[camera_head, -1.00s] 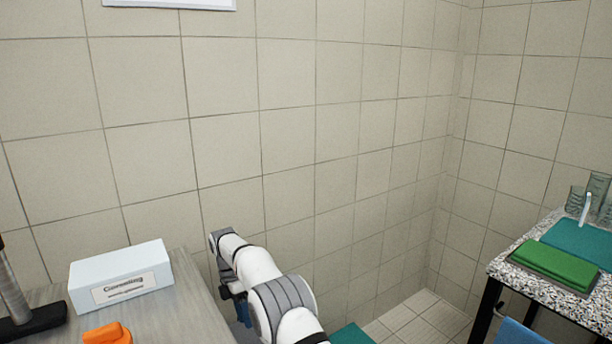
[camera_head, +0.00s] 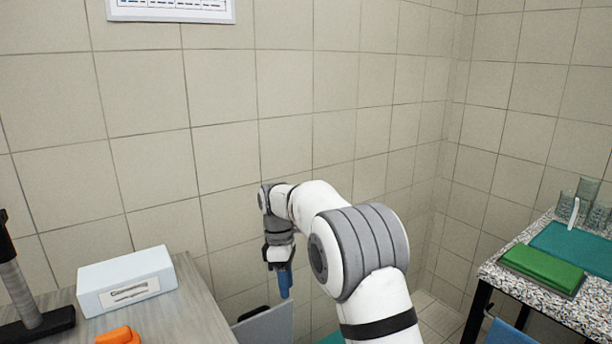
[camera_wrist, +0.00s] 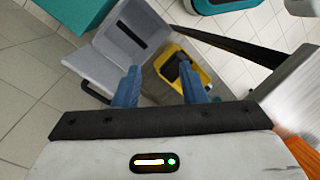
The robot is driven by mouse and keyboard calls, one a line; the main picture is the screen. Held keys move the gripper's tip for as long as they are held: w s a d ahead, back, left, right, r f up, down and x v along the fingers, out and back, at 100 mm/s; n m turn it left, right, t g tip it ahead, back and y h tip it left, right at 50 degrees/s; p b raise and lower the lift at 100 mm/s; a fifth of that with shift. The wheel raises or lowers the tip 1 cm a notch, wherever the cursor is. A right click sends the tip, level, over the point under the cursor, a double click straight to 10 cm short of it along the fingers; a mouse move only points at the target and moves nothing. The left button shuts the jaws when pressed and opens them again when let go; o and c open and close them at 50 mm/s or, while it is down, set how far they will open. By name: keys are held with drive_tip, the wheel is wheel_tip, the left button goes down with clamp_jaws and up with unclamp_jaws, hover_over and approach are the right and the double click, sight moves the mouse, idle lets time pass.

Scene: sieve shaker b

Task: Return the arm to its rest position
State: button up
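My gripper (camera_wrist: 160,88) shows in the wrist view with its two blue fingers set well apart and nothing between them. It is open and points down. In the head view my gripper (camera_head: 286,290) hangs at the end of my raised white and grey arm, just right of the left bench. Below it is a grey chair or cart-like thing (camera_head: 268,326), which also shows in the wrist view (camera_wrist: 104,64). The gripper appears apart from it.
On the left bench (camera_head: 190,318) stand a light blue box (camera_head: 125,278), an orange item (camera_head: 118,335) and a dark stand (camera_head: 38,322). On the right, a speckled table (camera_head: 540,285) holds a green cloth stack (camera_head: 543,268) and glassware (camera_head: 568,205). A yellow object (camera_wrist: 182,68) lies below my gripper.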

drive_tip(key=s+d+r+m+t+p, duration=0.1)
drive_tip(key=s+d+r+m+p, duration=0.1)
drive_tip(key=s+d+r+m, duration=0.5)
drive_tip(key=s+d+r+m+t+p, duration=0.1)
drive_tip(key=s+d+m, duration=0.2)
drive_tip(key=s, duration=0.4)
drive_tip(key=s+d+r+m+t+p, duration=0.1)
drive_tip(key=s+d+m, duration=0.2)
drive_tip(key=s+d, duration=0.2)
drive_tip(key=s+d+r+m+t+y+p, duration=0.1)
drive_tip(key=s+d, duration=0.4)
drive_tip(key=s, duration=0.5)
drive_tip(key=m+t+p, duration=0.1)
drive_tip(key=m, duration=0.1)
drive_tip(key=shift+s+m, duration=0.35)
drive_tip(key=shift+m, duration=0.05)
